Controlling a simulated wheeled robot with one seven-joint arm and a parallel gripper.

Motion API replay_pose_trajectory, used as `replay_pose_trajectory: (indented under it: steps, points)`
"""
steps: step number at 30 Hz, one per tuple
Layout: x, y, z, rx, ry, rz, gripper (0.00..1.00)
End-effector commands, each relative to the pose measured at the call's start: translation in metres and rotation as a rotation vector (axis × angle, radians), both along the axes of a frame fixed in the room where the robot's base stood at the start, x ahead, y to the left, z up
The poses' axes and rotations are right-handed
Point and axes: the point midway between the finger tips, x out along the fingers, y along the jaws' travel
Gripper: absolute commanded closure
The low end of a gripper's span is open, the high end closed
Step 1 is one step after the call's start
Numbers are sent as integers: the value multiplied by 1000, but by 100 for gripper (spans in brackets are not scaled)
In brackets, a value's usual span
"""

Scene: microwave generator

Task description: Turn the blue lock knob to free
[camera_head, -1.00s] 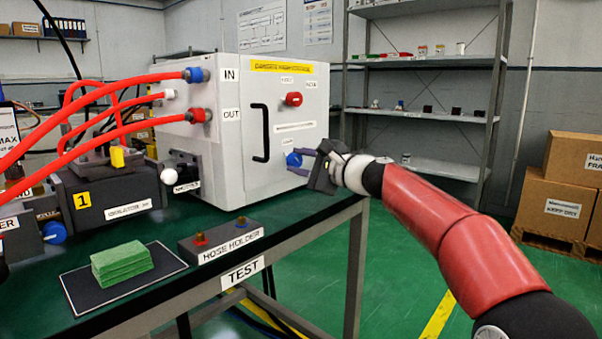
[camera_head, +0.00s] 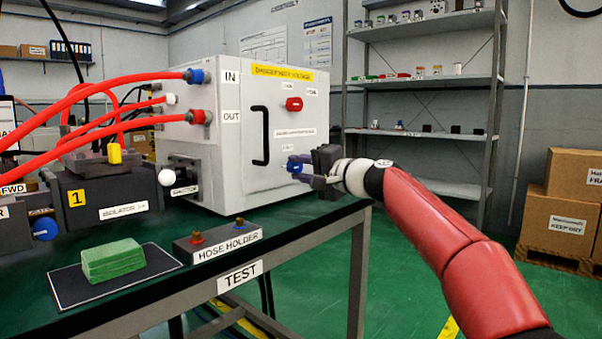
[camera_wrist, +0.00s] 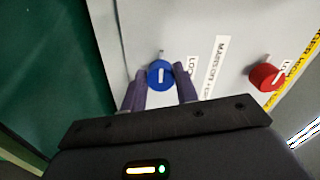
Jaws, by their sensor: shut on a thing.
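The blue lock knob (camera_head: 293,166) is on the front door of the white cabinet (camera_head: 240,180), low on the right side. In the wrist view the knob (camera_wrist: 160,75) is a round blue disc with a white mark across it. My gripper (camera_head: 302,170) is at the knob, with one dark finger on each side of it. The wrist view shows my gripper (camera_wrist: 160,80) shut on the knob's sides. The small label next to the knob is partly readable in the wrist view.
A red knob (camera_head: 294,104) sits higher on the same door, right of a black handle (camera_head: 261,135). Red hoses (camera_head: 100,80) run into the cabinet's left side. A hose holder (camera_head: 218,240) and green pads (camera_head: 112,260) lie on the table in front.

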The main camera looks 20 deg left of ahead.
Motion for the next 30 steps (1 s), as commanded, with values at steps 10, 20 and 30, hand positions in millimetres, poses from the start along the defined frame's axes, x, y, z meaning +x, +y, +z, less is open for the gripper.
replay_pose_trajectory:
  steps: [10, 20, 30]
  points:
    - [0, 1, -2, -17, -32, 3, 93]
    - [0, 1, -2, -17, -31, 3, 61]
    - [0, 0, -1, -14, -31, 2, 48]
